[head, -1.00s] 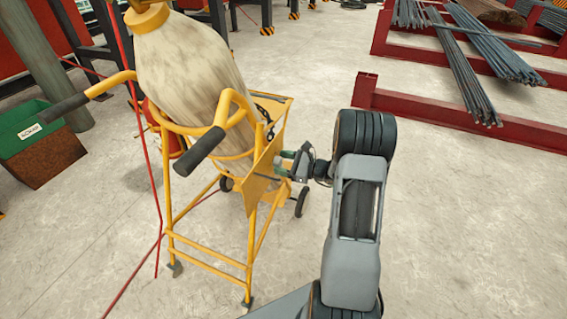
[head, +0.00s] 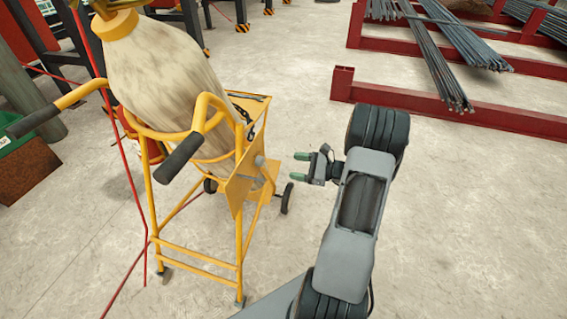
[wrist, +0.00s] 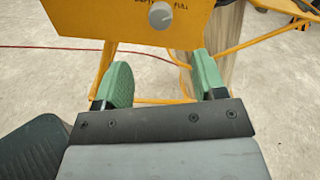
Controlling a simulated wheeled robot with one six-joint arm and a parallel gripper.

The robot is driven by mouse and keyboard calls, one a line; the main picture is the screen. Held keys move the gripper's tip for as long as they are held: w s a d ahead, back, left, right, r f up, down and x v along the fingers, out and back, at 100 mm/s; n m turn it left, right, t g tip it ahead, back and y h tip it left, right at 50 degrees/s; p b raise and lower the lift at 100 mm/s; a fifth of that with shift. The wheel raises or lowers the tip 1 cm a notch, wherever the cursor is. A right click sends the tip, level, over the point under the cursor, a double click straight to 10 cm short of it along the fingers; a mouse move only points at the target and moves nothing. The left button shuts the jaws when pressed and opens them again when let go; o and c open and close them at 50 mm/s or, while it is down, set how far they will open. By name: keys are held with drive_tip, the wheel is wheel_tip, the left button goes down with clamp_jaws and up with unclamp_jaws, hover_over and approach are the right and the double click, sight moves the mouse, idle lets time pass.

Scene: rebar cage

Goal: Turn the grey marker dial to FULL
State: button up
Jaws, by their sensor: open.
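The grey dial (wrist: 160,15) sits on a yellow panel (wrist: 100,22), near the top edge of the wrist view. Lettering shows just above it, cut by the frame edge; FULL is partly legible on the right. I cannot tell where the dial's mark points. In the head view the dial (head: 259,161) is a small grey knob on the side of the yellow cart. My gripper (head: 297,167) is open and empty, to the right of the dial and apart from it. Its green fingers (wrist: 163,72) stand apart below the dial in the wrist view.
The yellow cart (head: 196,256) holds a large mottled cylinder (head: 165,75) with a chain. Its black-gripped handles (head: 180,157) stick out towards me. A wheel (head: 287,197) stands near my gripper. Red racks (head: 450,117) with steel bars are behind right. The floor between is clear.

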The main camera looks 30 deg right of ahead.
drive_tip(key=shift+v, duration=1.25)
drive_tip(key=shift+f, duration=0.1)
drive_tip(key=s+a+f+n+g, duration=0.2)
drive_tip(key=s+f+g, duration=0.1)
drive_tip(key=f, duration=0.1)
drive_tip(key=s+a+r+n+g+h+p, duration=0.4)
drive_tip(key=s+a+r+n+g+p, duration=0.15)
drive_tip(key=r+n+g, duration=0.2)
drive_tip(key=s+a+r+n+t+h+p, duration=0.1)
drive_tip(key=a+r+n+h+p, duration=0.3)
drive_tip(key=r, duration=1)
drive_tip(key=s+a+r+n+t+h+p, duration=0.1)
drive_tip(key=a+r+n+h+p, duration=0.3)
drive_tip(key=a+r+n+p, duration=0.5)
wheel_tip(320, 180, up, 5)
drive_tip(key=shift+s+f+n+p, duration=0.1)
drive_tip(key=shift+s+n+p, duration=0.35)
drive_tip(key=shift+s+p, duration=0.55)
drive_tip(key=shift+w, duration=0.1)
